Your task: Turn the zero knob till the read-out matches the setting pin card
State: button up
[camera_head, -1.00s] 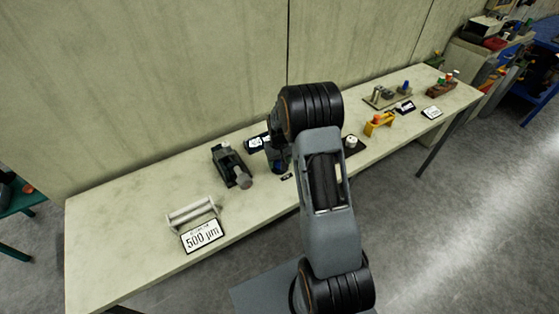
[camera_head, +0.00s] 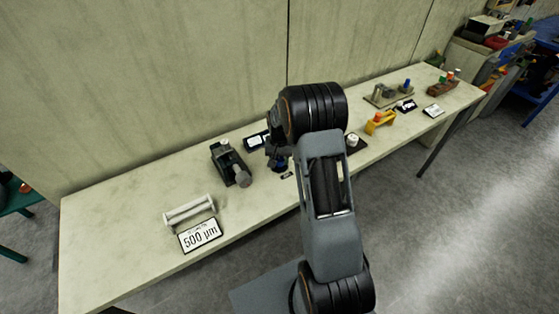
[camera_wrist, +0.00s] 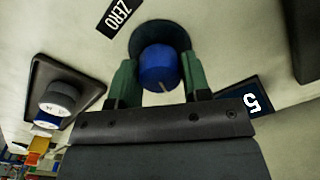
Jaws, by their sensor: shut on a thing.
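In the wrist view the blue zero knob (camera_wrist: 158,68), with a pale line on its face, sits on a dark round base. My gripper (camera_wrist: 157,80) is shut on it, a green finger on each side. The black ZERO label (camera_wrist: 119,14) lies beside it. The dark read-out (camera_wrist: 244,93) is partly hidden by my gripper; one digit, like a 5, shows turned over. In the head view the read-out (camera_head: 256,141) is too small to read. The setting pin card (camera_head: 200,235) reads 500 µm, in front of a pale roller-like piece (camera_head: 189,210).
A dark clamp-like device (camera_head: 230,163) stands left of my gripper on the long bench (camera_head: 120,215). A dark plate with a white knob (camera_wrist: 58,97) is on the other side. A yellow holder (camera_head: 380,122) and more cards lie farther right. The bench's left end is mostly clear.

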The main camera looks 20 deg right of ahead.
aim_at(279, 158)
jog(key=o, duration=0.9)
notch_tip(279, 158, up, 14)
jog(key=shift+f+b, duration=0.1)
jog(key=shift+b, duration=0.35)
dwell(0.5)
jog(key=s+a+r+n+t, duration=0.1)
jog(key=s+a+r+n, duration=0.1)
jog(key=s, duration=0.5)
jog(key=s+a+r+n+t, duration=0.1)
jog(key=s+a+n, duration=0.1)
jog(key=s+a, duration=0.3)
jog(key=s+a+r+n+t, duration=0.1)
jog(key=s+a+r+t, duration=0.1)
jog(key=s, duration=0.8)
jog(key=shift+a+r+n, duration=0.3)
jog(key=shift+a+n, duration=0.1)
jog(key=shift+a, duration=0.5)
